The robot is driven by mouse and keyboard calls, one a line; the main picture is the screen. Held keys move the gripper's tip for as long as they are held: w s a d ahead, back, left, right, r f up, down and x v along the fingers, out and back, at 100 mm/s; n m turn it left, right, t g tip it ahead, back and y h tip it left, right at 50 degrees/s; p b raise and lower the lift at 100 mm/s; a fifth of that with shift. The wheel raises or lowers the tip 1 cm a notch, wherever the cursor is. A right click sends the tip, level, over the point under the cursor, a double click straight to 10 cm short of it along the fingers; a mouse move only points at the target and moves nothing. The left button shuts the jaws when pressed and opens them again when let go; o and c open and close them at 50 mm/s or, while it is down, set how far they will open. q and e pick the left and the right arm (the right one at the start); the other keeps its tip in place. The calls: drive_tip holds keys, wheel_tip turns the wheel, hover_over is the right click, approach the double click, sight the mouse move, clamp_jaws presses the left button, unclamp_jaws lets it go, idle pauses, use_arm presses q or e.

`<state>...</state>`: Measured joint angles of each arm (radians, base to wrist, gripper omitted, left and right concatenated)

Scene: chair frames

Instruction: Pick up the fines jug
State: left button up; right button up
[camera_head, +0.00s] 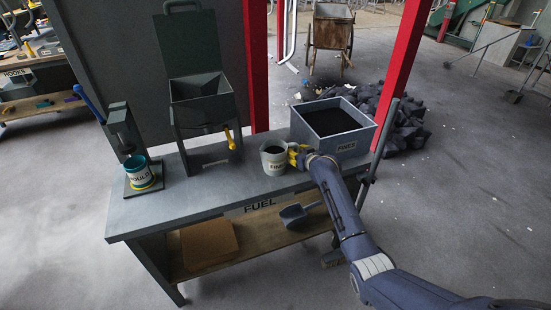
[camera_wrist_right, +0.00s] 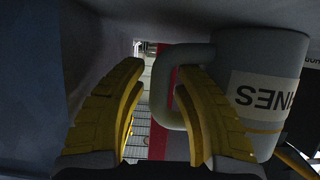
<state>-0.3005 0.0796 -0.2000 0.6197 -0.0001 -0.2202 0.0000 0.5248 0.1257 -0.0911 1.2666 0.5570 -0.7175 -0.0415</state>
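The fines jug (camera_head: 273,163) is a light grey mug-like jug with a label and dark contents, standing upright on the grey bench top. My right gripper (camera_head: 297,154), with yellow fingers, is at the jug's right side, where the handle is. In the right wrist view the jug (camera_wrist_right: 262,62) shows at the right with its label upside down. Its handle (camera_wrist_right: 163,88) reaches in between the spread yellow fingers (camera_wrist_right: 163,105). The fingers are open, with a gap between the left finger and the handle. Whether the right finger touches the handle I cannot tell. My left gripper is not in view.
A grey bin (camera_head: 347,146) labelled FINES stands behind my right gripper. A red post (camera_head: 400,70) rises beside the bin. The bench (camera_head: 190,200) front is clear.

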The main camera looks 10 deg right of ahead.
drive_tip(key=shift+o, duration=0.3)
clamp_jaws()
drive_tip(key=shift+r, duration=0.2)
